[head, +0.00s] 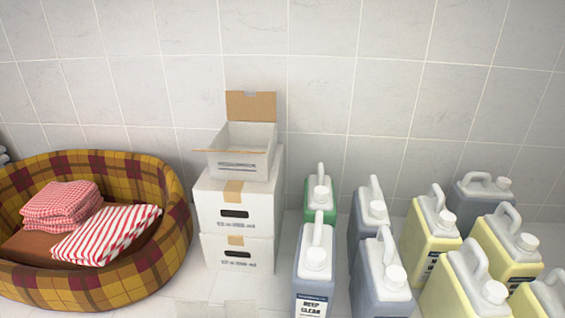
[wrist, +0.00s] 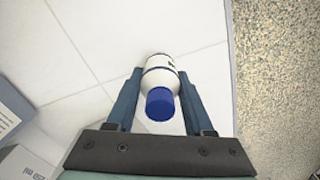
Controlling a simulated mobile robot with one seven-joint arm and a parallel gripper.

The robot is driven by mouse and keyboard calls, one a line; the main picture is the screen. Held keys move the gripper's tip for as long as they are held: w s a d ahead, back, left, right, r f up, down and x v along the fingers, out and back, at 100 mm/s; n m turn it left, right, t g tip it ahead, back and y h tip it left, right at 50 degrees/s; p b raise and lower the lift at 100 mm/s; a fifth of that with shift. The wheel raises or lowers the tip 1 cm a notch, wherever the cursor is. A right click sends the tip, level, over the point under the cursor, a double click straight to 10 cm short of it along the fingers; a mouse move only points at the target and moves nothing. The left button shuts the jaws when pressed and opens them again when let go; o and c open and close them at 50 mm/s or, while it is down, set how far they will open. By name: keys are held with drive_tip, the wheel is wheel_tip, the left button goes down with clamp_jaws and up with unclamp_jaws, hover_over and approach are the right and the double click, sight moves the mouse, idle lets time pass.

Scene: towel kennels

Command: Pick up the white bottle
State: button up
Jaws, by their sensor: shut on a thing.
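The white bottle (wrist: 159,76) has a blue cap and dark print on its side, and shows in the wrist view. My gripper (wrist: 161,85) is shut on it, with one blue finger on each side of the bottle's body. The blue cap points toward the camera and the lower end of the bottle points away. Whether the bottle touches the floor cannot be told. Neither the bottle nor my gripper shows in the head view.
The wrist view shows white floor tiles (wrist: 85,40) and a speckled surface (wrist: 278,70) at right. In the head view, a plaid pet bed (head: 100,292) with folded towels (head: 105,235) stands left, stacked white boxes (head: 238,220) in the middle, and several jugs (head: 432,242) at right.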

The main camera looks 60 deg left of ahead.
clamp_jaws()
drive_tip(key=shift+r, duration=0.1)
